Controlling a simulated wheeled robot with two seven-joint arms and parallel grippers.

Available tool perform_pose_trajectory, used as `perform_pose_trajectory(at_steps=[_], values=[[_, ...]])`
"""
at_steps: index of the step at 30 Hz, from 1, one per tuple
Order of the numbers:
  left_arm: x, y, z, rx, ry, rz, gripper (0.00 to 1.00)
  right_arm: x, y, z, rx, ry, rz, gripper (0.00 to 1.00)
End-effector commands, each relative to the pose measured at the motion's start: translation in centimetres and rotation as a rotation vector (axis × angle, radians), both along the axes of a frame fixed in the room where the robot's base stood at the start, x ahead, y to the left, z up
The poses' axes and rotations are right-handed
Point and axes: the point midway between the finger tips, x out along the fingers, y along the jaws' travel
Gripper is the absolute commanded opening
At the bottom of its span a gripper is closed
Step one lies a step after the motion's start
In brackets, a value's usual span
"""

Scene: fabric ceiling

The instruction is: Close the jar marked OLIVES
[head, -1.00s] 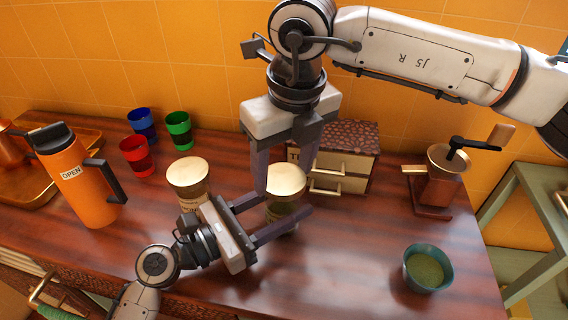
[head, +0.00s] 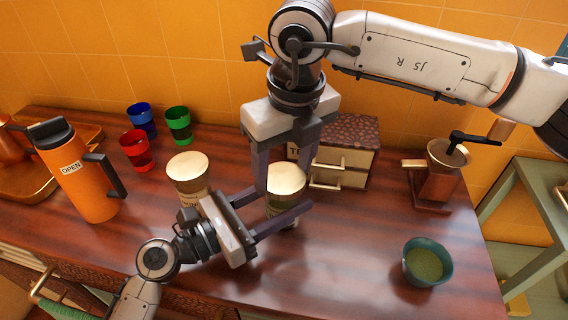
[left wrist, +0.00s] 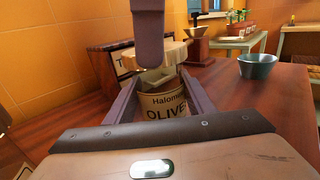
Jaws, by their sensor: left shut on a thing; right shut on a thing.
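The jar marked OLIVES (left wrist: 165,104) stands between the fingers of my left gripper (left wrist: 163,98), with its label facing the left wrist camera. In the head view my left gripper (head: 280,207) is shut around the jar's body (head: 277,208) from the lower left. My right gripper (head: 285,174) comes down from above and is shut on the pale round lid (head: 287,181), which is over the jar's mouth. The lid's wooden side (left wrist: 172,53) shows behind a right finger in the left wrist view. I cannot tell whether the lid is fully seated.
A second lidded jar (head: 188,167) stands just left. A small drawer box (head: 345,153) is behind, a grinder (head: 437,180) and green-filled bowl (head: 428,262) to the right. An orange flask (head: 80,180) and red, blue and green cups are left.

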Motion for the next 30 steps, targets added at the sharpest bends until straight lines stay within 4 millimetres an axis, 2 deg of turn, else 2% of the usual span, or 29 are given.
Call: perform_pose_trajectory(at_steps=[4,8,30], values=[[0.01,0.01,-0.01,0.0,0.0,0.0,0.0,-0.03,0.04,0.05,-0.001,0.0,-0.08,0.35],[0.02,0.01,-0.01,0.0,0.0,0.0,0.0,-0.03,0.15,0.08,-0.001,-0.001,-0.305,0.35],[0.02,0.02,-0.03,0.001,0.0,0.001,0.0,0.21,0.41,-0.01,-0.003,0.0,-2.021,0.35]])
